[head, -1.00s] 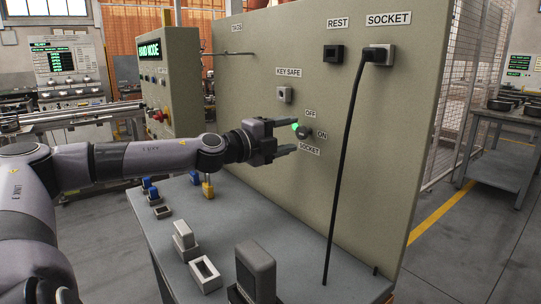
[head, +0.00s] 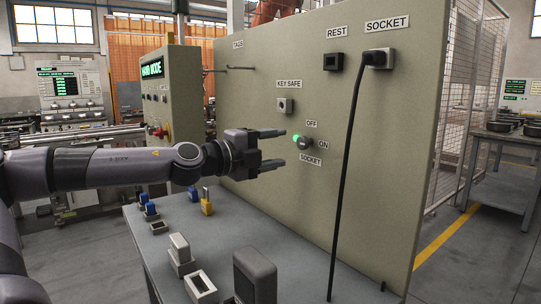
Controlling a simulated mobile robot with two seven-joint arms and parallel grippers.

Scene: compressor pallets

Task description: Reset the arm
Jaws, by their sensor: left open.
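My left gripper (head: 286,149) is open and empty in the head view. Its two fingers point right, toward the green-grey panel (head: 265,73). The round switch knob (head: 306,142) stands just right of the fingertips, between the labels OFF, ON and SOCKET. A green light glows at its left. The fingers are apart from the knob as far as I can see. A black plug (head: 378,59) sits in the outlet under the upper SOCKET label, and its cable (head: 345,165) hangs down to the table. My right gripper is out of view.
The grey table (head: 285,225) below holds a yellow padlock (head: 206,203), blue pieces (head: 194,193), a white block (head: 179,246) and a dark block (head: 255,276). The REST holder (head: 333,62) and key safe (head: 285,105) are on the panel. A wire fence (head: 462,110) stands right.

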